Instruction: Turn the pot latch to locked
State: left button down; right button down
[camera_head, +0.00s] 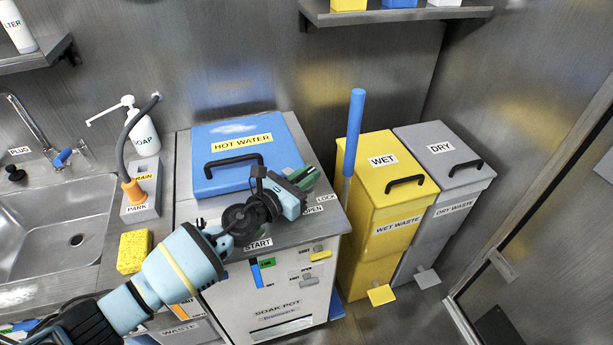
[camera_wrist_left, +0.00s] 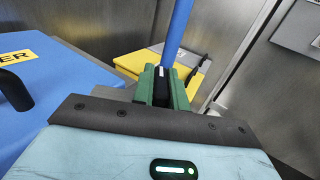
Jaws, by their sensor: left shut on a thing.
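The soak pot is a steel cabinet (camera_head: 275,285) with a blue HOT WATER lid (camera_head: 215,172) and a black lid handle (camera_head: 234,160). My left gripper (camera_head: 302,178) is at the right edge of its top, beside the LOCK (camera_head: 326,198) and OPEN (camera_head: 313,209) labels. In the left wrist view its green fingers (camera_wrist_left: 162,88) are shut on a dark upright piece between them, which seems to be the pot latch. In the head view the gripper hides the latch, so its exact angle cannot be told. My right gripper is not in view.
A blue pole (camera_head: 354,125) stands just right of the pot, close behind my left gripper. Beyond it are the yellow WET bin (camera_head: 372,185) and grey DRY bin (camera_head: 455,180). A sink (camera_head: 60,225), yellow sponge (camera_head: 134,251) and soap bottle (camera_head: 143,132) are at left.

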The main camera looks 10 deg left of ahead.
pick_arm(q)
jog(key=shift+r, duration=0.1)
jog(key=c, duration=1.4)
grip_release()
jog(key=shift+w, duration=0.1)
jog(key=shift+p+v, duration=0.35)
jog(key=shift+v, duration=3.55)
jog(key=shift+c, duration=0.5)
